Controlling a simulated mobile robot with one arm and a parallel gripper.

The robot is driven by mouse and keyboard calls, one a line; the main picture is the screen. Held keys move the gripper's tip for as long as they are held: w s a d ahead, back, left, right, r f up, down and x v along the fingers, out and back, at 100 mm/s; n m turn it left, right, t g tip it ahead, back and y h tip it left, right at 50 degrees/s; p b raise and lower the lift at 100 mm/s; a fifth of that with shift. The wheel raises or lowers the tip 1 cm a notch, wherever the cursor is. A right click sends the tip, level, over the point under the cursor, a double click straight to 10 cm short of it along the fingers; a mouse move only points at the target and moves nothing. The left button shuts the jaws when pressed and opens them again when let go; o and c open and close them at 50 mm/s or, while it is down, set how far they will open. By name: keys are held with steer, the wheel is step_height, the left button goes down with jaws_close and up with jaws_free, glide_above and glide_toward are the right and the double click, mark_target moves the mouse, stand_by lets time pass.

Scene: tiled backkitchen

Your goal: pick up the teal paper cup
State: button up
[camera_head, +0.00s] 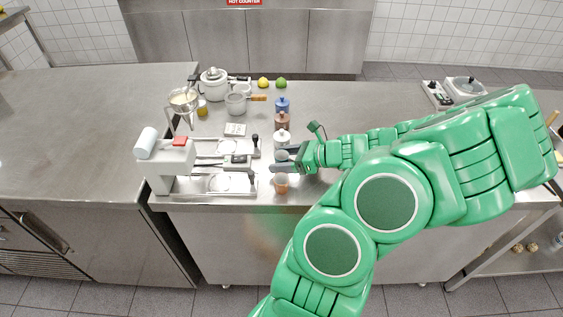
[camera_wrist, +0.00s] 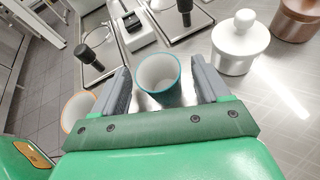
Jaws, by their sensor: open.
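The teal paper cup (camera_wrist: 163,95) stands upright with its white inside facing my wrist camera. It is between the two fingers of my gripper (camera_wrist: 160,88), which are apart, with a visible gap on each side. In the head view my gripper (camera_head: 284,161) reaches in from the right over the counter, and the cup's teal side is hard to make out there.
A second paper cup with an orange rim (camera_wrist: 78,108) stands outside the left finger, near the counter's front edge. A white lidded jar (camera_wrist: 240,42) and a brown jar (camera_wrist: 300,18) stand beyond the right finger. A slicer-like machine (camera_head: 165,160) is at left.

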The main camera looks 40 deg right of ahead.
steer(key=shift+w+a+f, duration=0.1)
steer(key=shift+w+a, duration=0.05)
steer(key=shift+w, duration=0.1)
steer(key=c, duration=1)
steer(key=shift+c, duration=0.2)
